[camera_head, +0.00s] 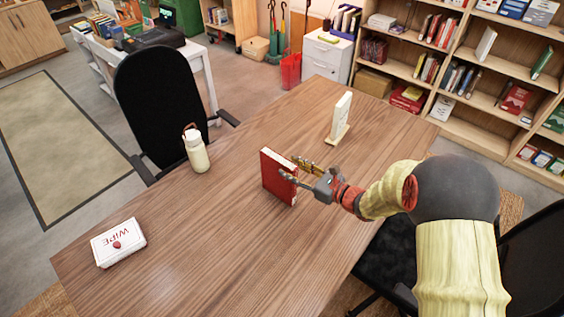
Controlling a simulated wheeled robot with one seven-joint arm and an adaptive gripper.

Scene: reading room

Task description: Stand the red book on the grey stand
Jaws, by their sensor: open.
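The red book (275,178) stands upright on the wooden table (200,235), near its middle, with pale page edges showing on top. My gripper (290,168) reaches in from the right and is open at the book's upper right edge. One finger appears on the near side of the book and the other on the far side; I cannot tell whether either touches it. I cannot make out a clearly grey stand. A cream upright piece with a small base (340,120) stands farther back on the table; I cannot tell exactly what it is.
A cream bottle (196,152) stands at the table's left edge. A white wipes pack (118,243) lies at the near left. A black chair (160,95) is beyond the left edge. Bookshelves (480,75) stand behind. The table's near middle is clear.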

